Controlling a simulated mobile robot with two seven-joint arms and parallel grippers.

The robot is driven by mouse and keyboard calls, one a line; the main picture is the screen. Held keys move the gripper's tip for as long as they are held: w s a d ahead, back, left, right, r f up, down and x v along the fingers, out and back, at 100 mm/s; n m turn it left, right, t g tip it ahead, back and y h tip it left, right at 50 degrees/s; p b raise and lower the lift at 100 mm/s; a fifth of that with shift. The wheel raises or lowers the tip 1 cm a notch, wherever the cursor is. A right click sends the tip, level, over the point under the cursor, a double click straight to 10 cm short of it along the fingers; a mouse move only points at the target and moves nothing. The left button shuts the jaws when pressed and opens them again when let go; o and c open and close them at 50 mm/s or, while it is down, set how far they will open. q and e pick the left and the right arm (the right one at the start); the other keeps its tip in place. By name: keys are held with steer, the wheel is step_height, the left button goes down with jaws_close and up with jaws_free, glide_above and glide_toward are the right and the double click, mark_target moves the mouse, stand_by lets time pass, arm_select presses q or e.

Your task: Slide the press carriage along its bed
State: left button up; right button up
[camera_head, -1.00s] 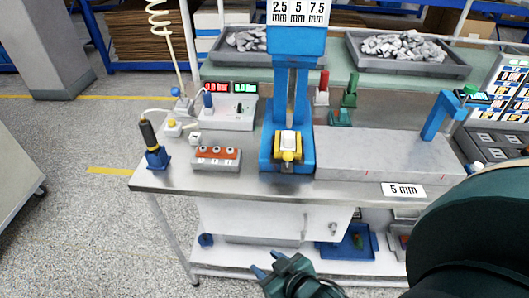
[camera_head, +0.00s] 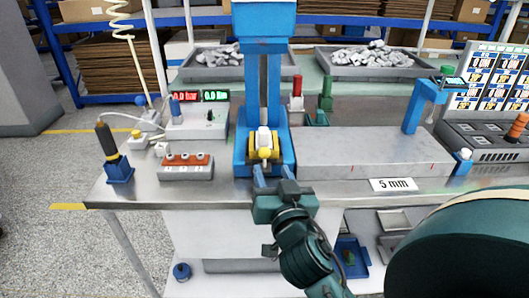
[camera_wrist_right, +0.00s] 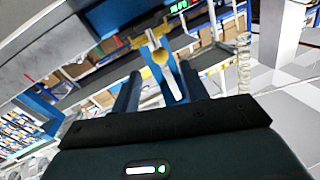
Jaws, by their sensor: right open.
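The blue press (camera_head: 263,90) stands on the metal bench. At its foot, a yellow carriage (camera_head: 264,154) with a white block on top sits in the blue bed (camera_head: 241,160). A yellow knob (camera_wrist_right: 160,57) on a stem shows in the right wrist view, beyond and roughly between my fingertips. My right gripper (camera_head: 272,172) is open, with its two blue fingers pointing at the front of the carriage. In the wrist view the right gripper (camera_wrist_right: 161,88) holds nothing. I cannot tell whether a finger touches the carriage. My left gripper is not in view.
Trays of grey parts (camera_head: 362,62) are behind.

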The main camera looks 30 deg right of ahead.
mark_target(266, 156)
steer(key=p+x, duration=0.1)
steer(key=x, duration=0.7)
jaws_close()
stand_by(0.3)
